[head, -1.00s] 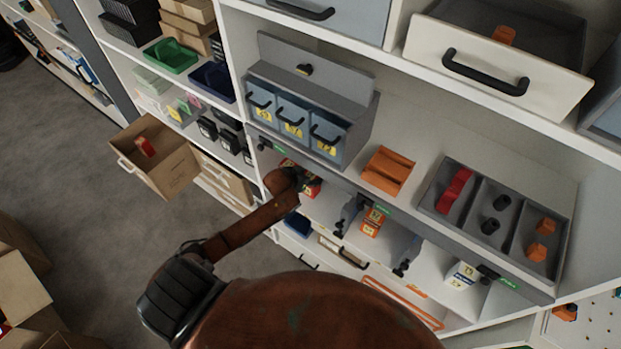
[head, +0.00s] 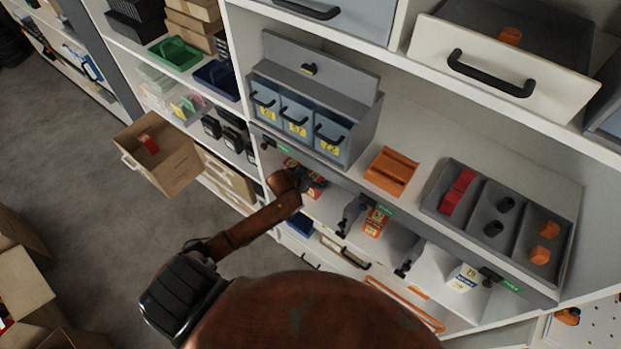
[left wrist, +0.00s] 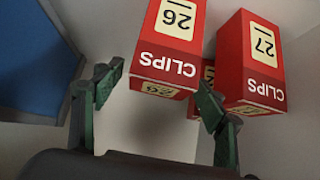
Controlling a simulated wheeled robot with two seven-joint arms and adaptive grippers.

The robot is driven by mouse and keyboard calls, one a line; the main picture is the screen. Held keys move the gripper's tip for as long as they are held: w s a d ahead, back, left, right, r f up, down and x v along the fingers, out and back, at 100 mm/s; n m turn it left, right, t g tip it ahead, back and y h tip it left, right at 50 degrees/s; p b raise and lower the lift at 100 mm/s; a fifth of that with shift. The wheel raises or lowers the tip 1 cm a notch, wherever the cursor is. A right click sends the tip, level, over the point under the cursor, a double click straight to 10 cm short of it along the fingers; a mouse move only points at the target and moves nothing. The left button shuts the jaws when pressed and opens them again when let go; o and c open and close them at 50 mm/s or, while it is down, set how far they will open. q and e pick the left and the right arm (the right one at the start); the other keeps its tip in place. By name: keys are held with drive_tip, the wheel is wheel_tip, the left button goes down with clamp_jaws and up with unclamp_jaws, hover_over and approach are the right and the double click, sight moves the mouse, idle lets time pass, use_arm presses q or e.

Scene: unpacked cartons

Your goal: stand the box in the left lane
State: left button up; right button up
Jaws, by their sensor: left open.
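In the left wrist view, a red and cream CLIPS box numbered 26 (left wrist: 172,38) shows just beyond and partly between the fingertips of my left gripper (left wrist: 158,95). The gripper is open; I cannot tell whether a finger touches the box. A similar CLIPS box numbered 27 (left wrist: 257,62) stands to its right, near the right finger. Part of another red box shows between and behind them. In the head view my left gripper (head: 308,183) reaches into the left lane under the shelf edge, largely hiding the red boxes there. My right gripper is out of view.
The middle lane holds an orange box (head: 375,222), the right lane a white and blue one (head: 464,274). Dark dividers separate the lanes. Above stand a grey drawer unit (head: 360,125), an orange tray (head: 391,172) and a grey sectioned tray (head: 484,246). A blue surface (left wrist: 35,60) lies left of the left finger.

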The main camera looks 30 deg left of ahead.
use_arm(q)
drive_tip(key=p+v, duration=0.1)
drive_tip(key=v, duration=1.1)
drive_tip(key=s+a+f+g+y, duration=0.1)
drive_tip(key=s+a+f, duration=0.15)
drive_tip(key=f, duration=0.45)
drive_tip(key=s+a+f+n, duration=0.1)
drive_tip(key=s+a+f, duration=0.15)
drive_tip(key=f, duration=0.55)
drive_tip(key=s+a+f+g+y, duration=0.1)
drive_tip(key=s+f, duration=0.2)
drive_tip(key=f, duration=0.4)
drive_tip(key=s+f+g, duration=0.2)
drive_tip(key=s+f, duration=0.9)
drive_tip(key=f, duration=0.2)
drive_tip(key=s+d+f+g, duration=0.1)
drive_tip(key=s+d+f, duration=0.2)
drive_tip(key=s, duration=0.7)
drive_tip(key=s+d+f+m+g, duration=0.1)
drive_tip(key=s+d+f, duration=0.3)
drive_tip(key=s+f, duration=0.3)
drive_tip(key=s+d+f+g+h, duration=0.1)
drive_tip(key=s+f, duration=0.5)
drive_tip(key=s, duration=0.7)
drive_tip(key=d+g, duration=0.1)
drive_tip(key=d, duration=0.1)
drive_tip(key=shift+s+d, duration=0.15)
drive_tip(key=shift+d, duration=0.25)
